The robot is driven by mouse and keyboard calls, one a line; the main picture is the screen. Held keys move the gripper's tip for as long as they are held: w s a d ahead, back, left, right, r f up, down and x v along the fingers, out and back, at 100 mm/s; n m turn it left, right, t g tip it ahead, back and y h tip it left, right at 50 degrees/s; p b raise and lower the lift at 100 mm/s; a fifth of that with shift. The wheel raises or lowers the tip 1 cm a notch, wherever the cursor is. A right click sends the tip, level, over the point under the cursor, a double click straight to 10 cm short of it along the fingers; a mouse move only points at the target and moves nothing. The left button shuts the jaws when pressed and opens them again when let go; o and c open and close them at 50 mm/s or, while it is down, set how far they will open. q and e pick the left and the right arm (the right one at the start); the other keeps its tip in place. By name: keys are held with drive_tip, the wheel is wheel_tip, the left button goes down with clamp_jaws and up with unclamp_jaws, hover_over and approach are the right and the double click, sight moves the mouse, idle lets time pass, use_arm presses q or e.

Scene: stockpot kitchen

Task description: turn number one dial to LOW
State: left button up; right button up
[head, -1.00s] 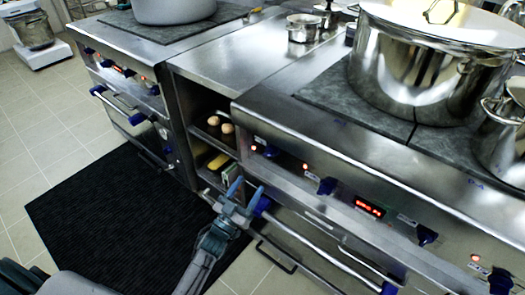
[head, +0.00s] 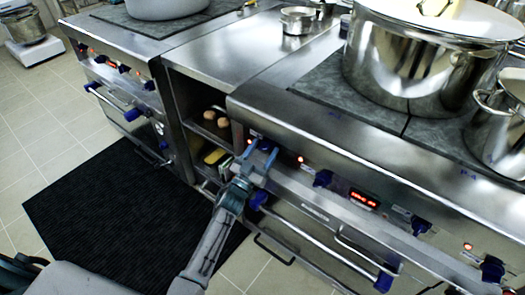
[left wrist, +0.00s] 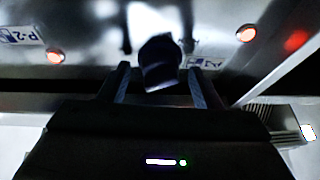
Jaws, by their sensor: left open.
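The dark blue number one dial (head: 266,145) is the leftmost knob on the near stove's front panel. In the left wrist view the dial (left wrist: 160,62) shows dark between my two fingers. Its pointer marking is too dark to read. My left gripper (head: 261,153) is open at the dial, with one finger on each side; in the left wrist view the gripper (left wrist: 160,78) shows a gap between each finger and the knob. I cannot tell whether the fingertips touch the panel. My right gripper is not in view.
Another blue dial (head: 322,178) and a red display (head: 364,199) lie to the right on the panel. An oven handle bar (head: 315,240) runs below. A large steel pot (head: 420,65) stands on the cooktop. Open shelves (head: 215,130) hold eggs on the left.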

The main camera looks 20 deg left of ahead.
use_arm(q)
drive_tip(key=shift+c, duration=0.5)
drive_tip(key=c, duration=0.9)
drive_tip(key=shift+o, duration=0.2)
drive_tip(key=shift+m+h, duration=0.4)
drive_tip(key=shift+m, duration=0.1)
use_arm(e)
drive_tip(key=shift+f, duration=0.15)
use_arm(q)
drive_tip(key=m+h, duration=0.1)
drive_tip(key=m, duration=0.1)
drive_tip(key=m+g+h+p, duration=0.1)
drive_tip(key=m, duration=0.2)
drive_tip(key=shift+a+m+h, duration=0.15)
drive_tip(key=shift+m+h, duration=0.15)
drive_tip(key=shift+h, duration=0.1)
drive_tip(key=m+g+h, duration=0.1)
drive_tip(key=m, duration=0.1)
drive_tip(key=m+g+h, duration=0.1)
drive_tip(key=m, duration=0.2)
drive_tip(key=shift+w+a+p, duration=0.1)
drive_tip(key=shift+p, duration=0.25)
drive_tip(key=shift+m+g+h+p, duration=0.45)
drive_tip(key=shift+m+g, duration=0.35)
drive_tip(key=shift+m, duration=1.3)
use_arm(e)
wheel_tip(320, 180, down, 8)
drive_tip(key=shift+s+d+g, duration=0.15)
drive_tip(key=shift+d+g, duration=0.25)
